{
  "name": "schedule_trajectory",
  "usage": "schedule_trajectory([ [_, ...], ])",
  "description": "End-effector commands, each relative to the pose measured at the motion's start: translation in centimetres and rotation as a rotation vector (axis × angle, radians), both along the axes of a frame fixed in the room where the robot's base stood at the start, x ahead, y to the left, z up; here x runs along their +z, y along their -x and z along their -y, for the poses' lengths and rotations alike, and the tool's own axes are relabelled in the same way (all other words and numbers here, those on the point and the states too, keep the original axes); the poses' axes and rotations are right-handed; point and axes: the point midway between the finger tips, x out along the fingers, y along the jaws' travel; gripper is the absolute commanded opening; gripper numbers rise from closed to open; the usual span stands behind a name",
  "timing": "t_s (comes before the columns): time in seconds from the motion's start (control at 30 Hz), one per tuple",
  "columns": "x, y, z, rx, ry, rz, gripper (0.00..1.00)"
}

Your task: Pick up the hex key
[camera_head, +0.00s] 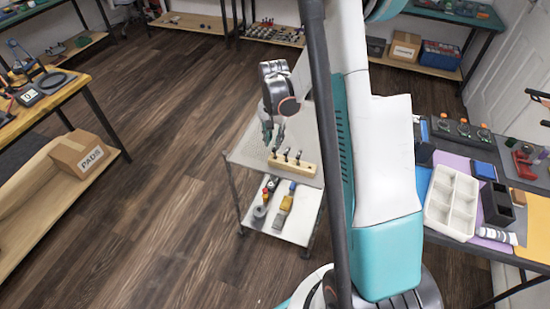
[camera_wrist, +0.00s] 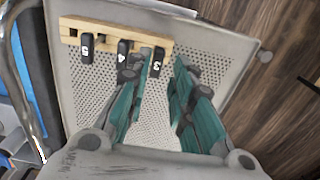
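A wooden block (camera_wrist: 107,27) on the perforated cart top holds three black hex keys. In the wrist view they are marked 5 (camera_wrist: 86,48), 4 (camera_wrist: 122,50) and 3 (camera_wrist: 157,60). The block also shows in the head view (camera_head: 305,168), with small dark hex keys (camera_head: 287,154) upright in it. My gripper (camera_wrist: 161,68) is open, with its teal fingers pointing at the block. The hex key marked 3 appears between the fingertips in the wrist view; contact cannot be told. In the head view my gripper (camera_head: 273,140) is just above the block's left end.
The cart's lower shelf (camera_head: 289,222) holds several small tools. A workbench at the right carries a white compartment tray (camera_head: 452,200) and a black holder (camera_head: 497,203). A wooden bench (camera_head: 60,101) is at the left. The floor (camera_head: 160,180) left of the cart is clear.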

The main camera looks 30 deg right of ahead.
Motion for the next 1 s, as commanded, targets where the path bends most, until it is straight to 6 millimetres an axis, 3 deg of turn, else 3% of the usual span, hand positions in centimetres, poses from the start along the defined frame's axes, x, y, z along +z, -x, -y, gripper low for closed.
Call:
schedule_trajectory([
  [0.27, -1.7, 0.0, 0.1, 0.0, 0.0, 0.0, 0.22],
  [0.53, -5.5, 0.1, 0.4, 0.0, 0.0, 0.0, 0.22],
  [0.8, -5.7, 0.1, 0.4, 0.0, 0.0, 0.0, 0.22],
  [0.9, -5.7, 0.1, 0.4, 0.0, 0.0, 0.0, 0.0],
  [1.0, -5.7, 0.1, 0.4, 0.0, 0.0, 0.0, 0.0],
])
